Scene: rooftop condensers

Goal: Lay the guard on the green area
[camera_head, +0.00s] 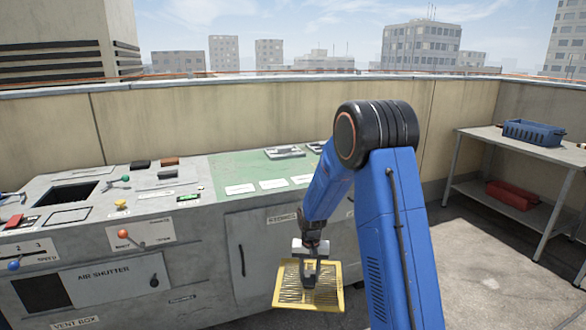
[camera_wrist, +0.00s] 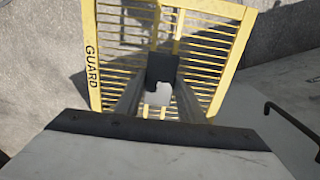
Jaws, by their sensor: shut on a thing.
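The guard (camera_head: 292,297) is a yellow-framed slatted grille. My gripper (camera_head: 310,281) is shut on it and holds it in front of the cabinet, below the level of the worktop. In the wrist view the guard (camera_wrist: 91,60) fills the upper middle, with the word GUARD on its left edge, and my gripper (camera_wrist: 160,92) covers its centre. The green area (camera_head: 232,172) is on the right part of the worktop, above and behind the guard. My arm hides part of its right side.
Grey metal pieces (camera_head: 284,152) lie at the green area's back edge, and white labels (camera_head: 272,184) run along its front. A cabinet door handle (camera_head: 242,260) sticks out left of the guard. A shelf table (camera_head: 490,133) with a blue basket (camera_head: 533,132) stands at right.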

